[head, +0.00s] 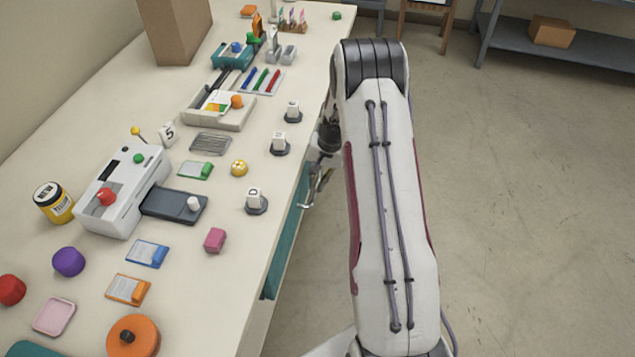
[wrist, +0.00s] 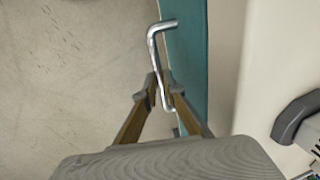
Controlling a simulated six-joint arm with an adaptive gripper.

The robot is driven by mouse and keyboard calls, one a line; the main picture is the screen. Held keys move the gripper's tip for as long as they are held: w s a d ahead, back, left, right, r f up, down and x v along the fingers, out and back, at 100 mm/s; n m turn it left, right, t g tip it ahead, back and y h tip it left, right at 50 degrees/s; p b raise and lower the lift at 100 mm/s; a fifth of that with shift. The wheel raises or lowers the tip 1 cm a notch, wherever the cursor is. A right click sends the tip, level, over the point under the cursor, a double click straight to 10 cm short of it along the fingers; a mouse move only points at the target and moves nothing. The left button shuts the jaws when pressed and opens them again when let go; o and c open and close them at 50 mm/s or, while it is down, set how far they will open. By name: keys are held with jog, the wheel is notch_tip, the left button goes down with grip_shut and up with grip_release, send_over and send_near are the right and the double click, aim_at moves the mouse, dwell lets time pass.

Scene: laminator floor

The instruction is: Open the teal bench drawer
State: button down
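The teal drawer (head: 287,243) shows as a narrow front below the bench's right edge. It shows no visible gap in the head view. In the wrist view its teal face (wrist: 187,60) runs beside the pale bench top. A bent silver handle (wrist: 153,45) stands out from that face. My gripper (wrist: 162,88) has its two fingertips drawn in on either side of the handle bar, closed on it. In the head view my gripper (head: 318,190) is at the bench edge, partly hidden by my arm.
The bench top (head: 225,275) holds a white machine (head: 125,190), a pink block (head: 215,240) and knobbed pieces along the edge, including one (head: 256,200) near my gripper. Open concrete floor (head: 530,200) lies to the right. A grey shelf (head: 560,62) stands at the back right.

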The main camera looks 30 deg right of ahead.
jog(key=s+d, duration=1.6)
jog(key=s, duration=0.1)
jog(key=shift+d, duration=0.4)
jog(key=c, duration=2.1)
grip_release()
jog(key=shift+c, duration=0.2)
jog(key=shift+r, duration=0.2)
notch_tip(320, 180, up, 12)
jog(key=s+d, duration=0.1)
jog(key=shift+s+d+f, duration=0.25)
jog(key=shift+d, duration=0.05)
